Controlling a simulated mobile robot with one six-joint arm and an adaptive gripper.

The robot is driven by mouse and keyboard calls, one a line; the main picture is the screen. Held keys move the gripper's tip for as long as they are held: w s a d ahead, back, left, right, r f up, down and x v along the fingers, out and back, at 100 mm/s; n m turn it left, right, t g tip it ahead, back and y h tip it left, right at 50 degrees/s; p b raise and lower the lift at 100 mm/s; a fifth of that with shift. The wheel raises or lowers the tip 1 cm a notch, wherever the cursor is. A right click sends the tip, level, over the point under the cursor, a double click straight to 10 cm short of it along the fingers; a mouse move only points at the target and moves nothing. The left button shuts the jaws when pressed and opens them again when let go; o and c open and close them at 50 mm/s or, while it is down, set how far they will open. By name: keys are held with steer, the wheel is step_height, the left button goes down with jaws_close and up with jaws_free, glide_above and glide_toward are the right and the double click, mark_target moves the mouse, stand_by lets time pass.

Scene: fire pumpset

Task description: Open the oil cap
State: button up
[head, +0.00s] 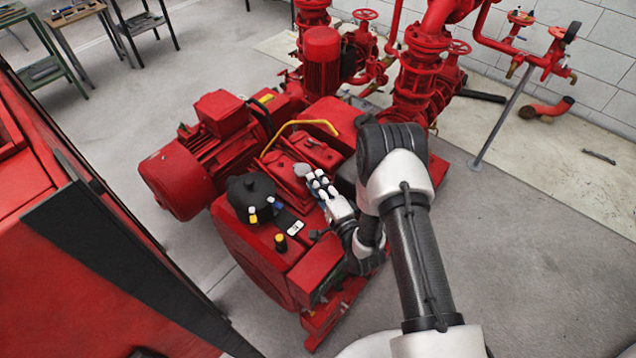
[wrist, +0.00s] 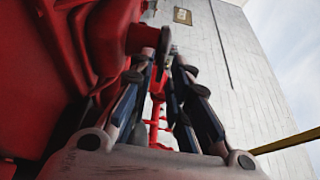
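My gripper (head: 312,180) is over the top of the red engine block (head: 262,268), its fingers pointing at a small grey rounded piece (head: 302,169), which may be the oil cap. In the wrist view, a dark grey thin piece (wrist: 163,48) shows between the fingertips of my gripper (wrist: 163,60), one finger on each side. The gap is narrow, and whether the fingers press on the piece is not clear. A yellow-topped cap (head: 280,241) stands on the block nearer the camera, apart from my gripper. No label marks either piece.
Red pumps and valves (head: 415,85) stand at the back. A red cabinet (head: 120,285) fills the left.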

jaws_close()
stand_by(0.3)
